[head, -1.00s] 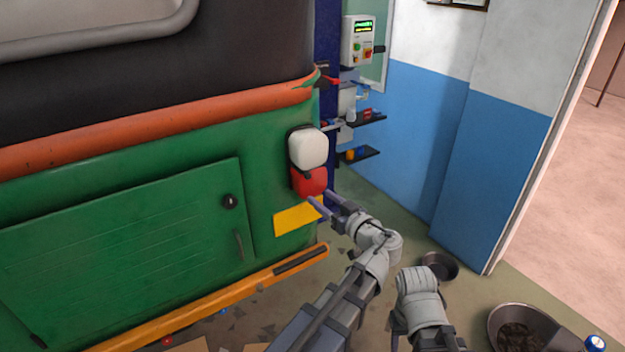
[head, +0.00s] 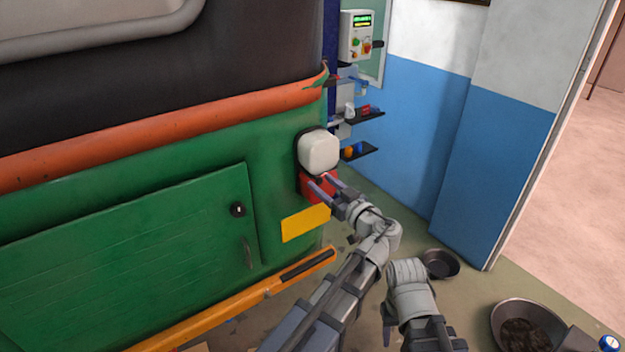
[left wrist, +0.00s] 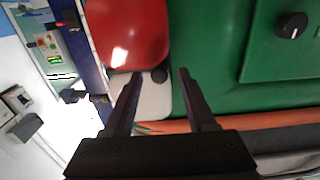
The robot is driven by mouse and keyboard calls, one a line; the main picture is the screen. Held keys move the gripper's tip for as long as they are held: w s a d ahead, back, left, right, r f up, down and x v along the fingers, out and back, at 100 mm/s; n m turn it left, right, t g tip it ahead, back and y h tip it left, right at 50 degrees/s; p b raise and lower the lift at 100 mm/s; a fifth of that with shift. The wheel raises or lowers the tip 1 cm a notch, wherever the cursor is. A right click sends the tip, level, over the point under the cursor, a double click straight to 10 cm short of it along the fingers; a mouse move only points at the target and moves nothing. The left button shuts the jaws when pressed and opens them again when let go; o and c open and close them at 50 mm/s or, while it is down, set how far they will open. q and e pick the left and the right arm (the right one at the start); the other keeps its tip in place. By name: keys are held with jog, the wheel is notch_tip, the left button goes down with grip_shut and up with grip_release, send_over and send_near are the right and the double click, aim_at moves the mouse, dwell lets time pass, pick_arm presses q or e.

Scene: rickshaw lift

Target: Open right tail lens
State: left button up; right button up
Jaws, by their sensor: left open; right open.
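The tail lamp on the green vehicle's corner has a white lens (head: 319,152) above a red lens (head: 312,192). In the left wrist view the red lens (left wrist: 130,30) is at the top and the white lens (left wrist: 153,103) below it. A small dark knob (left wrist: 159,75) sits where they meet. My left gripper (head: 319,182) is open in front of the red lens, partly hiding it. In the left wrist view its fingertips (left wrist: 158,72) lie either side of the knob; contact cannot be told. My right gripper (head: 388,328) is open and empty, low in the head view.
A yellow plate (head: 305,223) is below the lamp, above an orange bumper (head: 235,300). Shelves (head: 360,118) and a control box (head: 356,35) stand behind the vehicle's corner. A small bowl (head: 440,264) and a large pan (head: 525,328) are on the floor at right.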

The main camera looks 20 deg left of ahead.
pick_arm(q)
jog(key=shift+w+a, duration=0.15)
jog(key=shift+d, duration=0.25)
jog(key=shift+r, duration=0.1)
jog(key=shift+c, duration=0.5)
jog(key=shift+a, duration=0.15)
jog(key=c, duration=0.3)
grip_shut()
